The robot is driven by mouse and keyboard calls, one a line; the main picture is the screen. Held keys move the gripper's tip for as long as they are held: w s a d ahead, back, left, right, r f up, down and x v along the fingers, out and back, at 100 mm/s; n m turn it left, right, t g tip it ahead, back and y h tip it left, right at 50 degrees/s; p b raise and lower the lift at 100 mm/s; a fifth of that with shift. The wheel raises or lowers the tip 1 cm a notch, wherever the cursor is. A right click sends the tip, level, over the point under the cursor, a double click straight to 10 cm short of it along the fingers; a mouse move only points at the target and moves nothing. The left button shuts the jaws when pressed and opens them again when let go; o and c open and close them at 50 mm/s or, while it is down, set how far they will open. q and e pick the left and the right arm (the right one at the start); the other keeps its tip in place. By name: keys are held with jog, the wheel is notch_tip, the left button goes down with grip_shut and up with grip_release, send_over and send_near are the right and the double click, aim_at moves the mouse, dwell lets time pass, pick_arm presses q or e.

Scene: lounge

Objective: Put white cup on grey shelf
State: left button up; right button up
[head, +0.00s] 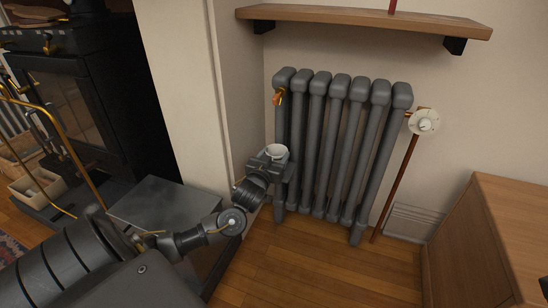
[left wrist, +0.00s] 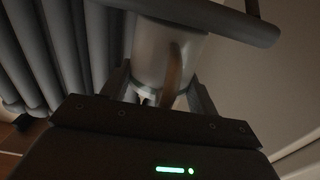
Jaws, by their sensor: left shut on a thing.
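The white cup (head: 276,152) is held upright by my left gripper (head: 270,165) in front of the radiator's left columns. In the left wrist view the cup (left wrist: 150,50) sits between the two fingers of the left gripper (left wrist: 160,95), with its handle facing the camera. No shelf that is clearly grey shows; a low grey flat-topped surface (head: 155,205) lies at lower left, and a wooden shelf (head: 360,20) on black brackets is on the wall. My right gripper is out of view.
A grey radiator (head: 345,150) with a white valve dial (head: 424,121) stands close behind the cup. A black stove (head: 85,90) is at left and a wooden cabinet (head: 500,230) at right. The wood floor (head: 320,265) between is clear.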

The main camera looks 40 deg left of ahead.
pick_arm(q)
jog(key=shift+f, duration=0.15)
jog(key=o, duration=1.1)
